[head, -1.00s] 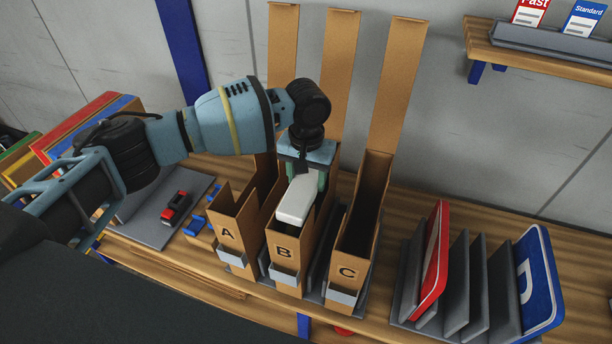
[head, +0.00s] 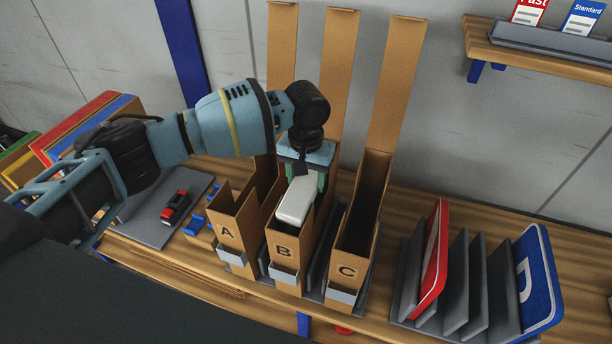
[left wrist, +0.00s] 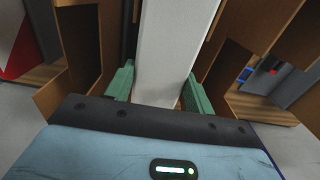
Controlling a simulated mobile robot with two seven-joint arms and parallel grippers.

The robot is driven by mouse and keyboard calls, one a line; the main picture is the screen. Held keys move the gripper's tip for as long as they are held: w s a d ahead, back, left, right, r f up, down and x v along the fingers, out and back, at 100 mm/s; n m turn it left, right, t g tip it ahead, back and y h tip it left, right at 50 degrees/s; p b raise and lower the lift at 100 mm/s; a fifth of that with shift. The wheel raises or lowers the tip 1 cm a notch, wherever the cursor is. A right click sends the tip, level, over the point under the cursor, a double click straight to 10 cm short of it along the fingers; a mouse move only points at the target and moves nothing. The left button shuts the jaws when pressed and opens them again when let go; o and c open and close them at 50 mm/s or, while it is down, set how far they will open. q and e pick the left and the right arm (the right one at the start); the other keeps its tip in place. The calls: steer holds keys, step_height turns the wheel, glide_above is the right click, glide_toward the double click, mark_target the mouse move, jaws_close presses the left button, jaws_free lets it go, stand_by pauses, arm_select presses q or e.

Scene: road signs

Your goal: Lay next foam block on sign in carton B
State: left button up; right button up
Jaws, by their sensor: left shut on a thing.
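A white foam block (head: 296,200) is at the mouth of carton B (head: 285,245), tilted, partly between its walls. My left gripper (head: 302,178) is shut on the block from above and behind. In the left wrist view the block (left wrist: 175,50) runs away between the green fingers of my left gripper (left wrist: 160,85), with brown carton walls on both sides. A sign inside carton B cannot be made out. My right gripper is not in view.
Carton A (head: 232,232) stands close on the left and carton C (head: 357,235) on the right, their tall flaps raised behind. A rack on the right holds a red sign (head: 434,258) and a blue sign (head: 538,280). A red tool (head: 175,207) lies on a grey mat at left.

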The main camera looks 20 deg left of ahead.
arm_select(q)
steer(key=shift+f, duration=0.4)
steer(key=shift+f, duration=0.25)
stand_by(0.5)
steer(key=o, duration=1)
steer(key=shift+o, duration=0.2)
step_height(320, 180, up, 7)
steer(key=shift+f+p, duration=0.1)
steer(key=shift+p, duration=0.2)
steer(key=shift+r, duration=0.5)
